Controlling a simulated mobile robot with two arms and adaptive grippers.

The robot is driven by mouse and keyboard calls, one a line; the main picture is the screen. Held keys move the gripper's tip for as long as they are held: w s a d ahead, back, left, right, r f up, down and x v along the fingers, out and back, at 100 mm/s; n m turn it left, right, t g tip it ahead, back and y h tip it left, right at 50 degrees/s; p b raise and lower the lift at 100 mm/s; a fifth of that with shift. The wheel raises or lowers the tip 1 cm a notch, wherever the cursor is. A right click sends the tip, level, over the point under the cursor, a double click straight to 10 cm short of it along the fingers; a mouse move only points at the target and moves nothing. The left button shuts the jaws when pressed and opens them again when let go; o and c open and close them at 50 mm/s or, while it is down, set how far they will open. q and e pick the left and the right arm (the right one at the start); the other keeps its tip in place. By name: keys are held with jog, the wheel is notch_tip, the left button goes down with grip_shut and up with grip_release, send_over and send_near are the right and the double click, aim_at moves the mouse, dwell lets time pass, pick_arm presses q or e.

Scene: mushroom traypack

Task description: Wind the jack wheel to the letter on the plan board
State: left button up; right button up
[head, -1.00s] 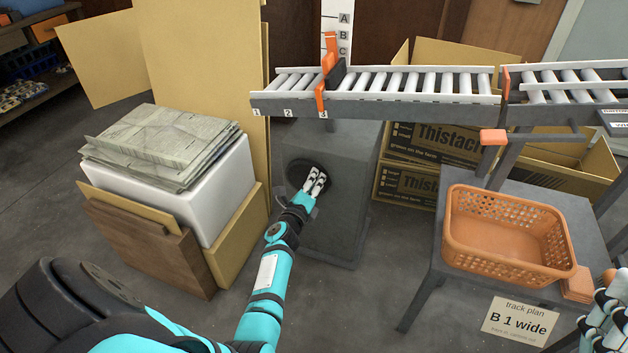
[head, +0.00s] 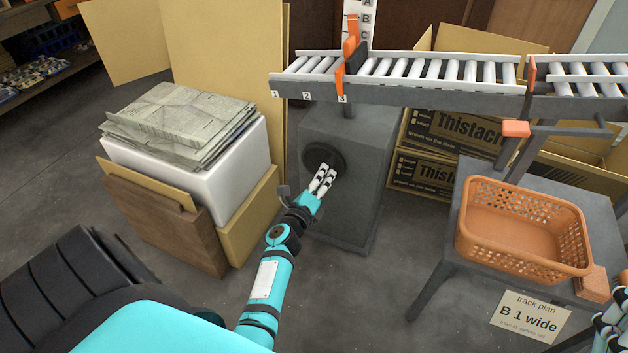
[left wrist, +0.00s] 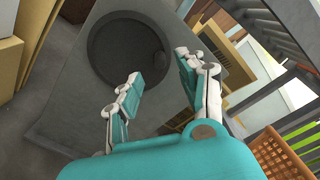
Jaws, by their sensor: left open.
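The jack wheel (head: 325,156) is a dark round disc on the front of a grey jack box (head: 365,165). My left gripper (head: 324,178) is open and empty, in front of the wheel's lower part; contact is not visible. The plan board (head: 530,315) reads "track plan B 1 wide". My right gripper (head: 606,332) is cut off at the right edge.
A roller track (head: 400,93) numbered 1, 2, 3 runs above the jack box. An orange basket (head: 524,255) stands on a grey table (head: 450,235) at right. A white box (head: 225,175) with grey sheets is at left. Printed cartons (head: 435,160) stand behind.

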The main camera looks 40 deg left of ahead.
pick_arm(q)
jog(key=v, duration=0.5)
jog(key=shift+s+d, duration=0.15)
jog(key=shift+s, duration=0.2)
